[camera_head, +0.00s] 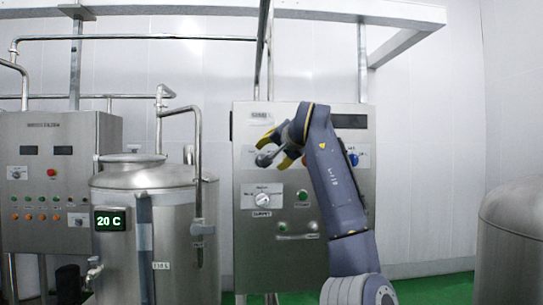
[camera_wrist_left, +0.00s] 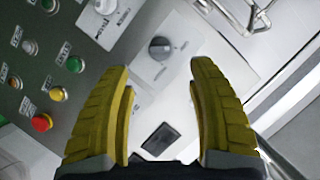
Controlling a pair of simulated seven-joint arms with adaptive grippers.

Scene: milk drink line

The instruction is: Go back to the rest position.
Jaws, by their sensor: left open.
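My left gripper (camera_head: 274,151) is raised in front of the middle steel control cabinet (camera_head: 249,247) in the head view. Its arm rises from the bottom and hides part of the cabinet's right side. In the left wrist view the two yellow fingers of this gripper (camera_wrist_left: 158,66) stand wide apart with nothing between them. Beyond them is a panel with a dark knob (camera_wrist_left: 160,47) and a dark rectangular display (camera_wrist_left: 160,139). Contact with the panel is not visible. My right gripper is not in view.
A steel tank (camera_head: 175,250) with a "20 C" display (camera_head: 110,220) stands left of the cabinet. Another control cabinet (camera_head: 45,150) is at far left. A rounded steel vessel (camera_head: 512,240) stands at the right edge. Steel pipes (camera_head: 135,38) run overhead. Green floor (camera_head: 435,290) shows clear between arm and vessel.

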